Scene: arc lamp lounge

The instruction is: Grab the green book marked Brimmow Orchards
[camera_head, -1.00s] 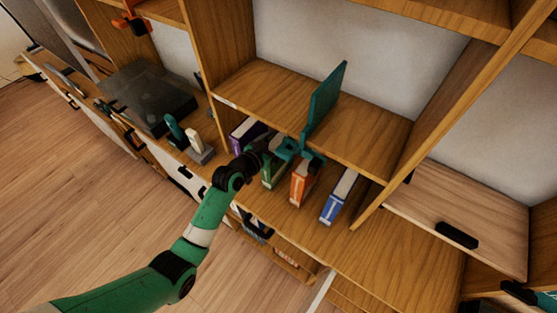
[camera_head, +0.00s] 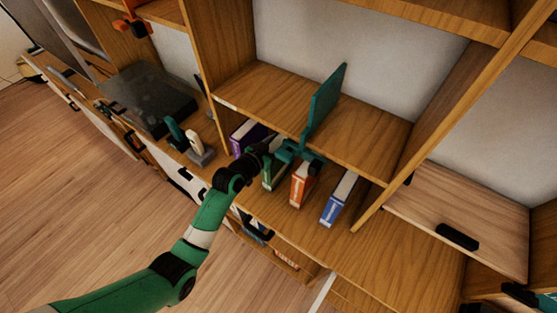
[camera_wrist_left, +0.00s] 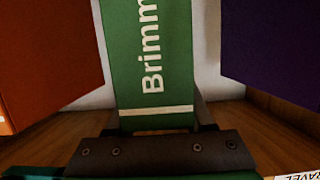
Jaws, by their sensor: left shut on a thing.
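The green book (camera_head: 271,178) stands upright on the lower shelf between a purple book and an orange book. In the left wrist view the green spine (camera_wrist_left: 150,60) fills the middle, with the white letters "Brimm" showing and a pale band below. The rest of its title is out of frame. My left gripper (camera_head: 283,154) reaches in at the book, and its dark fingers lie on both sides of the spine, shut on it. The book's back part is hidden by the gripper and the shelf above. My right gripper does not show.
The purple book (camera_head: 240,141), the orange book (camera_head: 301,186) and a blue book (camera_head: 337,199) stand close by on the same shelf. The upper shelf board (camera_head: 375,140) hangs just over them. A teal panel (camera_head: 325,102) stands above the gripper. Shelf to the right of the blue book is bare.

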